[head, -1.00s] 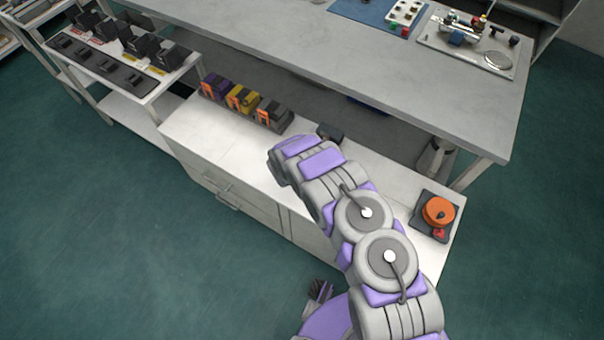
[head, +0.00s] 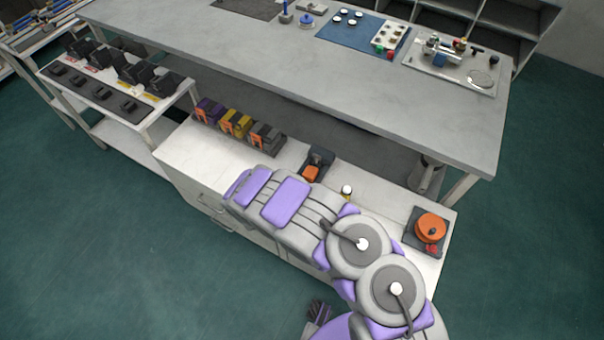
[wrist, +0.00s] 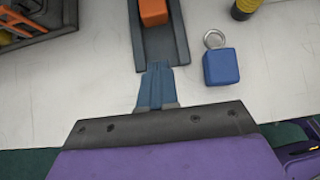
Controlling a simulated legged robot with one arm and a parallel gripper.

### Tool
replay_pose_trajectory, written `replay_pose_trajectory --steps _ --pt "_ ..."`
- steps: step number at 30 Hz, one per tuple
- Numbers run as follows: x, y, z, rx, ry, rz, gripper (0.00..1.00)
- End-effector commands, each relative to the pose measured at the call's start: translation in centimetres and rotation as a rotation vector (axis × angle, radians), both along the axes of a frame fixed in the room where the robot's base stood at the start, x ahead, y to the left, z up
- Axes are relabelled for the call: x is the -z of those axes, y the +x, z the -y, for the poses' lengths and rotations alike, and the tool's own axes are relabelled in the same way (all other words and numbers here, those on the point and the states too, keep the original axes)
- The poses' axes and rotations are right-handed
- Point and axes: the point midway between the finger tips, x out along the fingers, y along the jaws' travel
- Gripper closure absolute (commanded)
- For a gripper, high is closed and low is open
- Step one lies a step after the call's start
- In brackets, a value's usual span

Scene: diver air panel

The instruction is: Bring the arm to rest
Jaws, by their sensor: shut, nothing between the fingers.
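My gripper (wrist: 158,85) is shut and empty in the wrist view. Its blue fingertips overlap the near end of a dark tray (wrist: 175,48) in the picture; I cannot tell whether they touch it. My purple and grey arm (head: 290,205) reaches left over the low white cabinet in the head view. It hides the gripper there.
The dark tray holds an orange block (wrist: 153,12). Beside it are a blue block (wrist: 221,66) with a metal ring and a yellow-and-black item (wrist: 245,8). The white cabinet (head: 180,155) also carries an orange round device (head: 431,228). A grey workbench (head: 300,70) stands behind.

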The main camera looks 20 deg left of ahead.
Motion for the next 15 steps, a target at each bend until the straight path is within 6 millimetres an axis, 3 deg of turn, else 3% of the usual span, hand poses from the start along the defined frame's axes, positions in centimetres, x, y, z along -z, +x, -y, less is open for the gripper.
replay_pose_trajectory --steps 10,13,15 --pt "-0.9 0.7 0.5 0.023 0.004 0.013 1.0" --pt "-3.0 2.9 2.2 0.098 0.016 0.046 1.0" --pt "-5.5 5.1 4.2 0.181 0.032 0.082 1.0"
